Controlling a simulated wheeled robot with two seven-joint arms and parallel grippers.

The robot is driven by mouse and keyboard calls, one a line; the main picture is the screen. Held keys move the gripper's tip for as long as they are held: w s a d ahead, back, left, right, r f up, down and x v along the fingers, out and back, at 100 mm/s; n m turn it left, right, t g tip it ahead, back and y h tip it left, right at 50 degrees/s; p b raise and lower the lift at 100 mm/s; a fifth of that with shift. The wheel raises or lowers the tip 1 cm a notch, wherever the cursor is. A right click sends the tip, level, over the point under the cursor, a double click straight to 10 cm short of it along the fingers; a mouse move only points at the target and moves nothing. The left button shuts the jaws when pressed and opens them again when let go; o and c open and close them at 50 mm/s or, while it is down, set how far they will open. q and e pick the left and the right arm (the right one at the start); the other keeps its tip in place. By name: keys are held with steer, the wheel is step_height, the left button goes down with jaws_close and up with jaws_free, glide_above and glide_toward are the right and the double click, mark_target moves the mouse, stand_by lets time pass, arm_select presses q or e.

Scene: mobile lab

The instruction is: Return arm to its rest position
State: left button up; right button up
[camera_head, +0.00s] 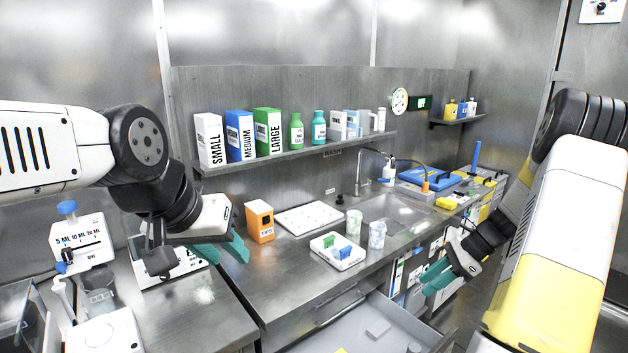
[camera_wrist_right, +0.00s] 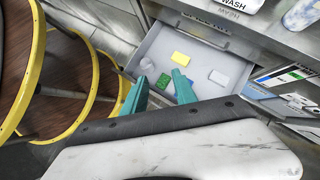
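My left gripper (camera_head: 226,250) hangs in the air over the left counter, in front of the orange box. Its teal fingers look slightly apart, and nothing shows between them. My right gripper (camera_head: 440,276) is in the air at the right, above and beside the open drawer (camera_head: 372,304). Its teal fingers are apart and empty in the right wrist view (camera_wrist_right: 160,92). That view also shows the drawer (camera_wrist_right: 152,46) beyond the fingertips, with a yellow block (camera_wrist_right: 194,59), a green block (camera_wrist_right: 190,76) and a white piece (camera_wrist_right: 219,78) in it.
A white tray (camera_head: 352,262) with green and blue pieces stands on the counter near two cups. An orange box (camera_head: 260,222) stands close to my left gripper. A shelf (camera_head: 290,155) with boxes and bottles runs along the back. Yellow-rimmed round stools (camera_wrist_right: 98,75) stand left in the wrist view.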

steer(key=s+a+r+n+h, duration=0.3)
steer(key=a+r+n, duration=0.35)
steer(key=r, duration=0.45)
steer(key=s+a+r+n+t+h, duration=0.1)
steer(key=s+a+r+n+t, duration=0.1)
steer(key=s+a+r+n, duration=0.2)
steer(key=s+a+r+n+t+h, duration=0.1)
steer(key=s+a+r+n+t, duration=0.2)
steer(key=s, duration=1)
step_height(320, 180, up, 6)
steer(key=a+n, duration=0.2)
steer(key=n, duration=0.5)
steer(key=shift+s+a+f+h, duration=0.15)
steer(key=shift+s+h, duration=0.05)
steer(key=shift+h, duration=0.1)
